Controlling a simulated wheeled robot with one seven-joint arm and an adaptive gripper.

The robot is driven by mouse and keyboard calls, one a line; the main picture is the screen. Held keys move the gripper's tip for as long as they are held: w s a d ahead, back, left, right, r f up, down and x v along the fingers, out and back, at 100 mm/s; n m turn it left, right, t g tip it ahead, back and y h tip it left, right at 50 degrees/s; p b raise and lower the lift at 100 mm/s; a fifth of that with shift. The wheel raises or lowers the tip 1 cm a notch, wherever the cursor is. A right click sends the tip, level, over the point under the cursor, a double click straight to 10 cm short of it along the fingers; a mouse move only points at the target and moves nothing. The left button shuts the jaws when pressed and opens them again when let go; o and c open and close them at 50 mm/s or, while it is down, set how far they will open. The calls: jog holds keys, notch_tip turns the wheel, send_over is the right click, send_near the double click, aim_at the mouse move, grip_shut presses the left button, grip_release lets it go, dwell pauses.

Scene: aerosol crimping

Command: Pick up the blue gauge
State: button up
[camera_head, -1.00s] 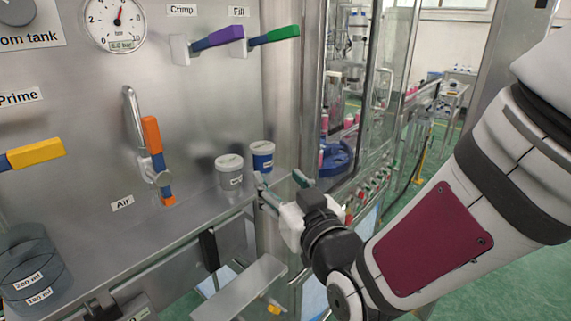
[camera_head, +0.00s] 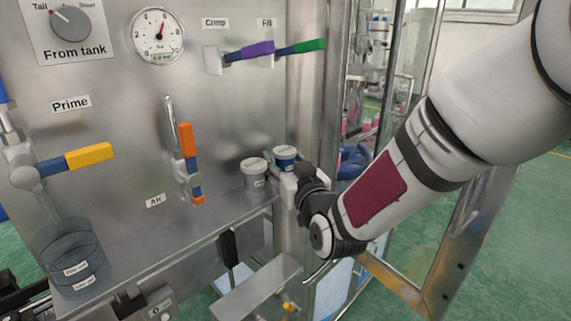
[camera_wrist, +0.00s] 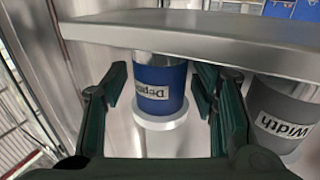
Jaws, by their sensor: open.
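The blue gauge (camera_head: 285,153), a short cylinder with a pale top, stands at the right end of the steel shelf. In the wrist view the blue gauge (camera_wrist: 158,78) appears upside down with a "Depth" label. My gripper (camera_wrist: 160,90) is open, with one dark green finger on each side of the blue gauge. Gaps show between the fingers and its sides. In the head view my gripper (camera_head: 287,182) is at the gauge's right and front, and its fingers are mostly hidden.
A grey gauge (camera_head: 254,173), labelled "Width" in the wrist view (camera_wrist: 284,112), stands close beside the blue one, near one finger. The steel shelf (camera_head: 190,228) runs left along the panel. The purple Crimp handle (camera_head: 258,50) and green Fill handle (camera_head: 308,46) are above.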

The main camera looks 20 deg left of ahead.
jog(key=c, duration=1.2)
jog(key=shift+r, duration=0.1)
